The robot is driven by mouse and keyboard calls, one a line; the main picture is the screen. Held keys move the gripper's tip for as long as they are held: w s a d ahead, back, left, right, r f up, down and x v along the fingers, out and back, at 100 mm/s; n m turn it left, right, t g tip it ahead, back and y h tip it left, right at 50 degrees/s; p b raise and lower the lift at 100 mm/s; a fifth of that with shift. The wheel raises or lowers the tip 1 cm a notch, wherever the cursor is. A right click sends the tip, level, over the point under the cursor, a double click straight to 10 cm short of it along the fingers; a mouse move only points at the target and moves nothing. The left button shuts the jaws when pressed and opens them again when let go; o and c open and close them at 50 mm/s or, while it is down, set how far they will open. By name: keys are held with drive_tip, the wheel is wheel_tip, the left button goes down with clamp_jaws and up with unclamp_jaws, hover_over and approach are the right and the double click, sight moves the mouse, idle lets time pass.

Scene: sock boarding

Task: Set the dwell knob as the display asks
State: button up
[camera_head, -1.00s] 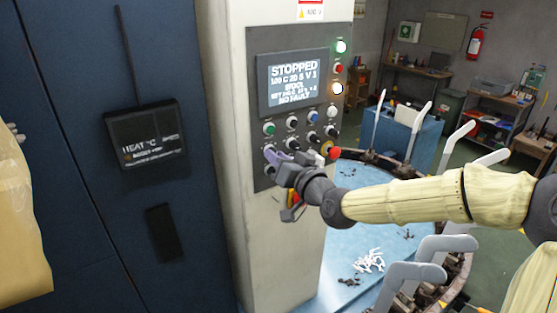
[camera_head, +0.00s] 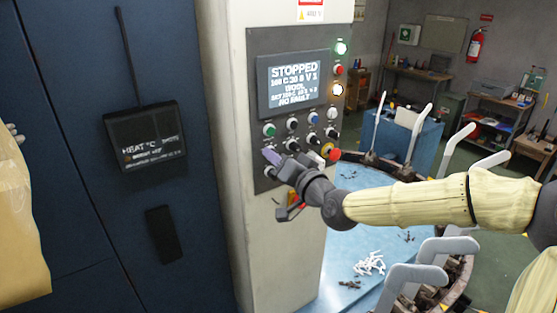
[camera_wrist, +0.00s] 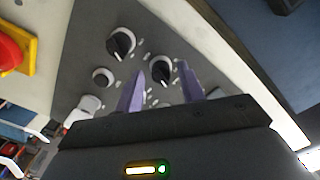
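The display (camera_head: 293,83) on the grey control panel (camera_head: 257,47) reads STOPPED at the top and NO FAULT at the bottom. A middle line looks like 100 C 30 S V 3, but the small text is not sure. My gripper (camera_head: 272,163) is at the panel's lower left. In the wrist view, my gripper's (camera_wrist: 161,72) purple fingers are apart, one on each side of a black knob with a pale ring (camera_wrist: 163,74). I cannot tell whether they touch it. Another black knob (camera_wrist: 121,42) is up and left. Knob labels are unreadable, so the dwell knob cannot be told.
A red emergency button on yellow (camera_head: 333,154) is right of my gripper; it also shows in the wrist view (camera_wrist: 12,50). Several buttons and knobs sit close together above. A blue table (camera_head: 340,285) with pale upright forms (camera_head: 420,127) stands to the right.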

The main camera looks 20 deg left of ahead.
drive_tip(key=shift+s+d, duration=0.1)
drive_tip(key=shift+d, duration=0.05)
drive_tip(key=b+v, duration=0.1)
drive_tip(key=v, duration=1.6)
drive_tip(key=shift+b, duration=0.4)
drive_tip(key=s+d+f+g+h, duration=0.1)
drive_tip(key=d+f+g+h, duration=0.25)
drive_tip(key=f, duration=0.95)
drive_tip(key=d+f+g+h, duration=0.3)
drive_tip(key=f+h, duration=0.2)
drive_tip(key=f, duration=0.7)
drive_tip(key=s+d+m+g+h, duration=0.1)
drive_tip(key=s+d+h, duration=0.1)
drive_tip(key=d, duration=0.4)
drive_tip(key=s+d+g+h+b, duration=0.1)
drive_tip(key=s+d+h, duration=0.2)
drive_tip(key=s+d, duration=0.2)
drive_tip(key=d, duration=0.2)
drive_tip(key=shift+s+d+r+m+g, duration=0.2)
drive_tip(key=shift+s+d+m+g, duration=0.1)
drive_tip(key=shift+m+g, duration=0.1)
